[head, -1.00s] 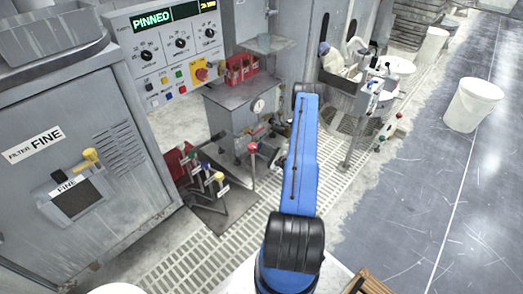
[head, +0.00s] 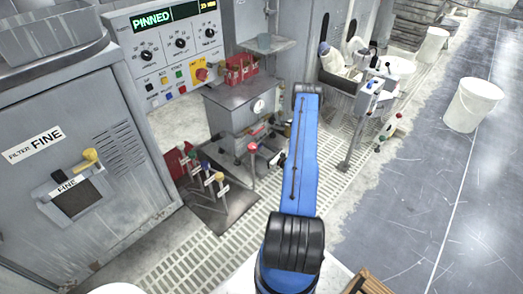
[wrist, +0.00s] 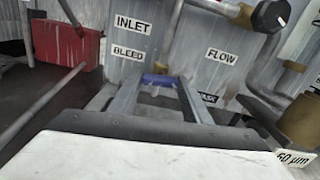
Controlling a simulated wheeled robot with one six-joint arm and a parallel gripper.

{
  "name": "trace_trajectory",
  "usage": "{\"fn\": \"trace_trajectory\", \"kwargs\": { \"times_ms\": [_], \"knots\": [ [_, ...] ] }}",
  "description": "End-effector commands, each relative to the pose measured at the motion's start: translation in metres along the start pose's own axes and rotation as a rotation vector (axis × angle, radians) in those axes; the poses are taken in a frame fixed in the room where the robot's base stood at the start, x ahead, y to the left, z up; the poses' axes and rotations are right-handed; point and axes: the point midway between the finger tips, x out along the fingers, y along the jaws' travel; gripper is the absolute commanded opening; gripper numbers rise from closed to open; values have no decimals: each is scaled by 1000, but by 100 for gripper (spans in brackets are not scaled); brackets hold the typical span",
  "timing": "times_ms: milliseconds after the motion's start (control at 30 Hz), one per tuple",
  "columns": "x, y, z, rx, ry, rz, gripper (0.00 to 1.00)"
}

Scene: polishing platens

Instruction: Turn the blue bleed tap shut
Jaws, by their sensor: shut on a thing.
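In the wrist view the blue bleed tap (wrist: 161,79) shows as a short blue bar under the BLEED label (wrist: 128,52). My gripper (wrist: 164,87) reaches toward the grey panel, with its two fingers at either end of the blue bar. It is shut on the tap. The tap's stem and pipe are largely hidden by the fingers and the pale block in front.
A black knob (wrist: 270,15) on a pipe is at upper right, near the FLOW label (wrist: 221,56). A red box (wrist: 66,45) is at left. A brass-coloured part (wrist: 301,118) stands at right. In the head view, colour-topped levers (head: 219,177) stand left of my arm.

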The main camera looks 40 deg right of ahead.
Motion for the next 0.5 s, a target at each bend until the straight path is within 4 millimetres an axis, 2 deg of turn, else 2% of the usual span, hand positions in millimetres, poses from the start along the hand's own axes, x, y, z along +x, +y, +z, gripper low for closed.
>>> {"fn": "trace_trajectory", "kwargs": {
  "times_ms": [200,500],
  "knots": [
    [-1,1,-1,90,2,-1,21],
    [-1,1,-1,132,2,-1,21]
  ]
}}
